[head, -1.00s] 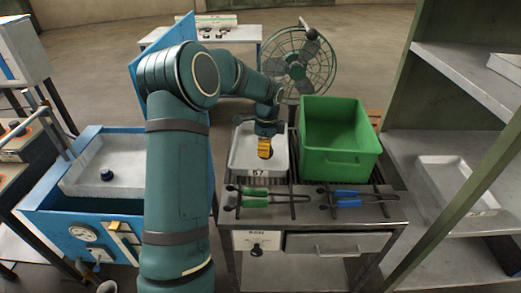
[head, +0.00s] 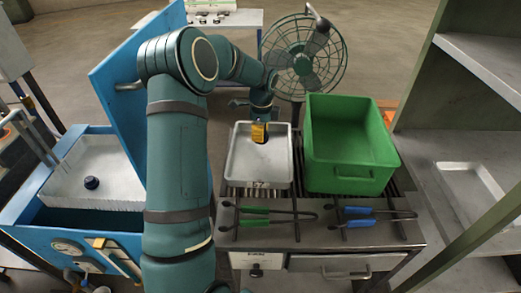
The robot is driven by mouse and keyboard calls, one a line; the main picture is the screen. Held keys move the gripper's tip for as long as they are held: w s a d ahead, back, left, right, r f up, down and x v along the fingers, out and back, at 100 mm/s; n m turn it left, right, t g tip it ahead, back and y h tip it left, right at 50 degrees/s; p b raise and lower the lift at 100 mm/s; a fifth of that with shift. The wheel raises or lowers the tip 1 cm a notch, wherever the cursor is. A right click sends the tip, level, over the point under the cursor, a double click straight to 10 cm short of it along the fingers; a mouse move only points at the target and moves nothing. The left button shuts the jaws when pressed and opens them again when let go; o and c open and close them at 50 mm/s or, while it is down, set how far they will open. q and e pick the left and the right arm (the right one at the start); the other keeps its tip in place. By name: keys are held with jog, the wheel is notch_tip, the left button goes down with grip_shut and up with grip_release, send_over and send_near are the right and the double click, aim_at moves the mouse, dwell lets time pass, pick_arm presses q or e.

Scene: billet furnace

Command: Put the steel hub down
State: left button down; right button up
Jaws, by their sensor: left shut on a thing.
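My left gripper (head: 260,133) points down over the grey metal tray (head: 240,172) on the grill-topped cart. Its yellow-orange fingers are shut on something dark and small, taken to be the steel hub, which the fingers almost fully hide. I cannot tell whether the hub touches the tray floor. The rest of the tray looks empty. My right gripper is not in view.
A green bin (head: 352,175) stands right of the tray. Green-handled tongs (head: 255,210) and blue-handled tongs (head: 358,210) lie in front. A fan (head: 303,60) stands behind. A blue tank (head: 50,225) with a raised lid is at left, shelves at right.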

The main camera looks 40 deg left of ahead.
aim_at(260, 156)
pick_arm(q)
jog(key=shift+f+b, duration=0.55)
jog(key=shift+f, duration=3)
jog(key=shift+f, duration=0.1)
jog(key=c, duration=0.7)
grip_release()
notch_tip(260, 156, up, 11)
jog(key=shift+w+d+f+p, duration=0.15)
jog(key=shift+p, duration=0.8)
jog(key=shift+r, duration=0.75)
